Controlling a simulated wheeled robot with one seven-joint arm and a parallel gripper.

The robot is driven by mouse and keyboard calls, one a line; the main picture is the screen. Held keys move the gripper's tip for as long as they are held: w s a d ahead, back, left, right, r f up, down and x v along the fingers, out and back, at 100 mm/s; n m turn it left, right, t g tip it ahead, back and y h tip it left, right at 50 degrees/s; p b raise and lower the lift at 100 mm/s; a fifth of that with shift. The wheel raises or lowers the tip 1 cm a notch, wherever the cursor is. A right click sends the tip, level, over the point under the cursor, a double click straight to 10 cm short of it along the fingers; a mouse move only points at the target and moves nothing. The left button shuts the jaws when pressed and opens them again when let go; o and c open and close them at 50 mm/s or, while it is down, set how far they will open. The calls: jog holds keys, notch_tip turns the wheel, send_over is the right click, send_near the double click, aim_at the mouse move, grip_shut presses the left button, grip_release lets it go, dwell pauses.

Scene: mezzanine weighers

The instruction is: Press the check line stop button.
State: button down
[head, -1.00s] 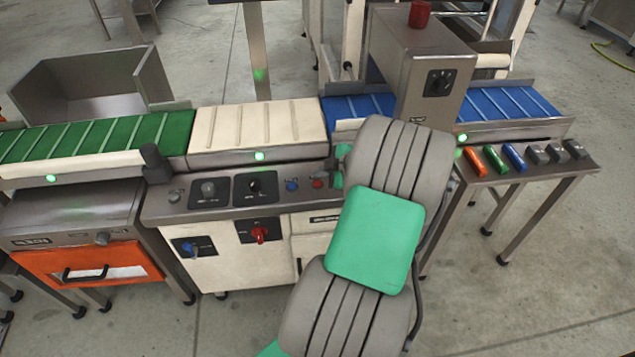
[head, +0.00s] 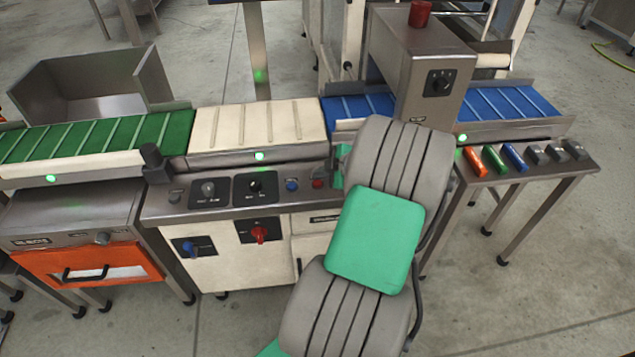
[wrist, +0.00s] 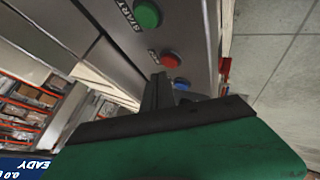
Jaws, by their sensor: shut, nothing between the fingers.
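A red button (head: 318,183) sits on the sloped front panel of the check line console, just left of my arm. In the wrist view the red button (wrist: 170,60) is between a green button (wrist: 146,14) marked START and a blue button (wrist: 181,84). The red button's own label is only partly readable. My gripper (wrist: 158,78) is shut and empty, its tips close beside the red button in the picture. I cannot tell whether they touch it.
The blue button (head: 291,184) is left of the red one, followed by black dials (head: 255,187). A red rotary switch (head: 259,234) is on the cabinet front. A cream belt (head: 257,125) runs behind the panel. A side table (head: 543,172) with coloured blocks stands right.

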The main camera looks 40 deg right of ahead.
aim_at(320, 184)
jog(key=shift+f, duration=0.15)
jog(key=shift+f+b, duration=0.25)
jog(key=shift+b, duration=0.4)
jog(key=shift+f+b, duration=0.5)
jog(key=shift+b, duration=0.05)
jog(key=shift+r, duration=0.15)
dwell(0.4)
jog(key=shift+r+p, duration=0.35)
jog(key=shift+r, duration=0.4)
jog(key=shift+r+p, duration=1.15)
jog(key=shift+r, duration=1.4)
